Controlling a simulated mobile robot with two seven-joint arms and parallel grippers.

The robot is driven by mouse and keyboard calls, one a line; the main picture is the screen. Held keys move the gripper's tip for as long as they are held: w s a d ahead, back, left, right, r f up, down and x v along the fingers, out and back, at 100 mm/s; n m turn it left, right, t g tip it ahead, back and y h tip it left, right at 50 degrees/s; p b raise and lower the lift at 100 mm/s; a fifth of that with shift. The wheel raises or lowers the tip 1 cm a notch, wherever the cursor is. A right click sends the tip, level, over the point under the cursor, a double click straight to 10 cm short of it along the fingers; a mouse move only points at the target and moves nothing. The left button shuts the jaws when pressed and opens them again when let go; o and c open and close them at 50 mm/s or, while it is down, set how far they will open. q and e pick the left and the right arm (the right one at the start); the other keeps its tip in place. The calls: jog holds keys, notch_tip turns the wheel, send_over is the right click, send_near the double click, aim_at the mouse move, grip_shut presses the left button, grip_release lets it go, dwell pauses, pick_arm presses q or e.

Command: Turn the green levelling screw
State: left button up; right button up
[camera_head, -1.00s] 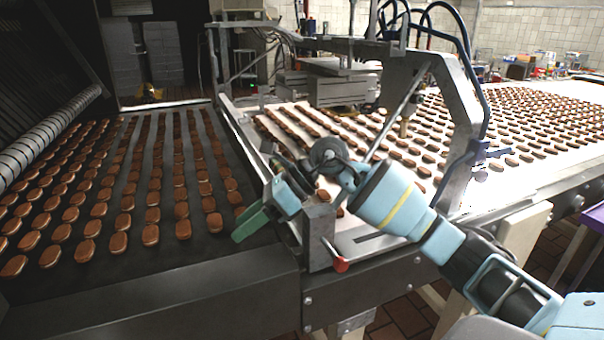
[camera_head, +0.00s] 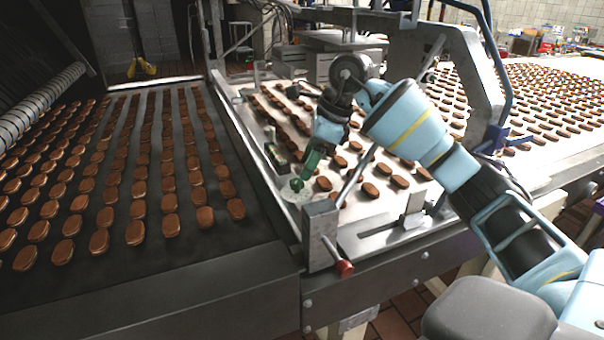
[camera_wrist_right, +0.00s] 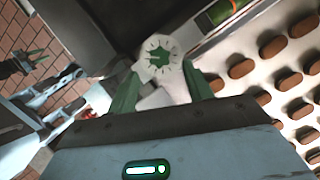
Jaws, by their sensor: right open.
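The green levelling screw (camera_head: 296,185) sits on a pale round dial at the near-left corner of the white conveyor. In the right wrist view the green screw head (camera_wrist_right: 159,56) shows in the middle of the white dial with dark marks around it. My right gripper (camera_head: 309,168) has green fingers and points down over the screw. In the right wrist view its two fingers stand apart, one to each side of the dial, with the screw between and just beyond their tips. I cannot tell whether they touch it.
A dark box with a green display (camera_head: 276,158) stands close beside the dial; it also shows in the right wrist view (camera_wrist_right: 226,10). A red-knobbed lever (camera_head: 344,268) and metal block (camera_head: 320,232) are just in front. Brown biscuits cover both conveyors. A grey frame (camera_head: 470,80) arches behind my arm.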

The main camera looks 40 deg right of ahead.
aim_at(298, 181)
jog(key=shift+x, duration=2)
jog(key=shift+c, duration=0.2)
jog(key=c, duration=0.9)
